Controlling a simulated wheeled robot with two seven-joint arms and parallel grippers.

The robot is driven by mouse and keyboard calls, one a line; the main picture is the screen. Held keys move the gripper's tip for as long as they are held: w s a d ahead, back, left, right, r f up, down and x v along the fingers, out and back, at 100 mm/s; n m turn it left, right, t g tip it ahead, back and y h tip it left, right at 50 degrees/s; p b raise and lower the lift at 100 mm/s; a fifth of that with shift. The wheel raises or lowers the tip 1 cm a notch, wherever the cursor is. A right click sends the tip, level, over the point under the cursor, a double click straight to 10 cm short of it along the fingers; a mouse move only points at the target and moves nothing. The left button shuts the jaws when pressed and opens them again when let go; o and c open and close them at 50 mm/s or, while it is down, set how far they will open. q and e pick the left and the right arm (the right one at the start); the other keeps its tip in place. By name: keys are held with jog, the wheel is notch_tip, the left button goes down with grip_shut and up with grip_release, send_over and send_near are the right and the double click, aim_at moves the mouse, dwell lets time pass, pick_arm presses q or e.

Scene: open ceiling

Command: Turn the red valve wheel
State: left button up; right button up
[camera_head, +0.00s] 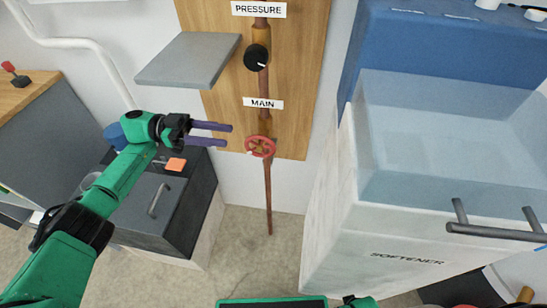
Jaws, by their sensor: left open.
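The red valve wheel (261,146) sits on a copper pipe below the "MAIN" label, in front of a wooden board on the wall. It is round with spokes and faces me. My left gripper (228,135) comes in from the left, its two purple fingers pointing right at the wheel. The fingers are parted with nothing between them. Their tips are a little left of the wheel's rim and appear apart from it. My right gripper is not in view.
A black knob (257,57) is higher on the pipe under the "PRESSURE" label. A grey shelf (188,59) juts out above my left gripper. A white softener cabinet (370,240) with a clear lid stands at right. A dark grey cabinet (145,190) stands below my left arm.

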pick_arm(q)
jog(key=p, duration=0.2)
send_near(271, 140)
jog(key=d, duration=0.2)
jog(key=shift+s+d+r, duration=0.15)
jog(key=shift+s+d, duration=0.1)
jog(key=shift+d, duration=0.15)
jog(key=d, duration=0.3)
jog(key=s+d+p, duration=0.1)
jog(key=d, duration=0.3)
jog(key=shift+s+d, duration=0.1)
jog(key=shift+s, duration=0.1)
jog(key=shift+s+d, duration=0.1)
jog(key=shift+d, duration=0.35)
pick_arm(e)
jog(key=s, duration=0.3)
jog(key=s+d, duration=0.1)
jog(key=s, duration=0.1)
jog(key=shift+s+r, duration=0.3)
pick_arm(q)
grip_shut()
